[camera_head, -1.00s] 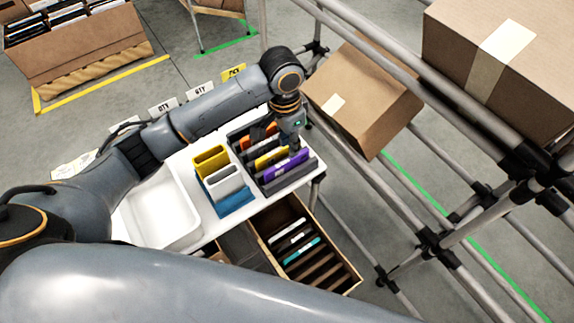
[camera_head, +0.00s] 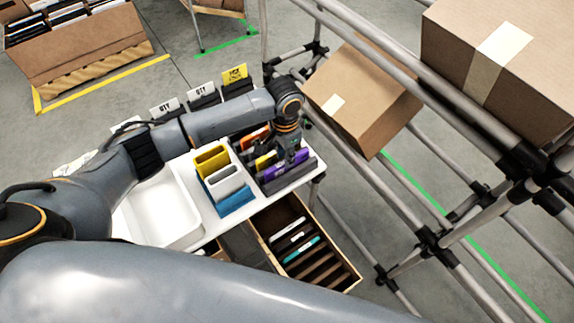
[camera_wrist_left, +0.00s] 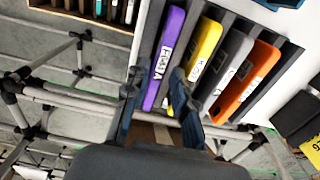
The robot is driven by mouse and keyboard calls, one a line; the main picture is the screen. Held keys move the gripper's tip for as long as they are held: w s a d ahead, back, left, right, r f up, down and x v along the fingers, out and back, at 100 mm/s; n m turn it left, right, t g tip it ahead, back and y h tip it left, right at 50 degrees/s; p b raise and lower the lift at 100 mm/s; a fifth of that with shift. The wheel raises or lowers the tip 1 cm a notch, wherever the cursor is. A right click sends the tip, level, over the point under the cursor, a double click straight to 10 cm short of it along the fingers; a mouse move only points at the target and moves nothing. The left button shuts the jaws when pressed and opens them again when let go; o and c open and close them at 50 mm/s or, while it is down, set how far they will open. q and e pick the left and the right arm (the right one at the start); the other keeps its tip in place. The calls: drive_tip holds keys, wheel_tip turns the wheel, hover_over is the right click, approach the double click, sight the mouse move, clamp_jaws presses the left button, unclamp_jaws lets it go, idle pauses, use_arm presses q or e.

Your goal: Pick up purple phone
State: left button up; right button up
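The purple phone (camera_head: 279,172) stands on edge in a dark grey slotted rack (camera_head: 302,174) on the white table. In the left wrist view the purple phone (camera_wrist_left: 165,58) bears a white label and is the leftmost of the row. My left gripper (camera_head: 290,158) is over the rack, pointing down. In the left wrist view its fingers (camera_wrist_left: 158,80) are apart, one on each side of the purple phone's near end; contact is not clear. In the head view the wrist hides part of the rack. My right gripper is out of view.
Yellow (camera_wrist_left: 205,50), grey (camera_wrist_left: 232,60) and orange (camera_wrist_left: 247,82) phones stand close beside the purple one. Yellow, white and blue bins (camera_head: 233,201) and a white tray (camera_head: 160,215) are to the left. A pipe rack with tilted cartons (camera_head: 365,95) is to the right.

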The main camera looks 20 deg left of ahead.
use_arm(q)
drive_tip(key=shift+w+f, duration=0.1)
drive_tip(key=shift+f, duration=1.35)
clamp_jaws()
drive_tip(key=shift+r, duration=0.1)
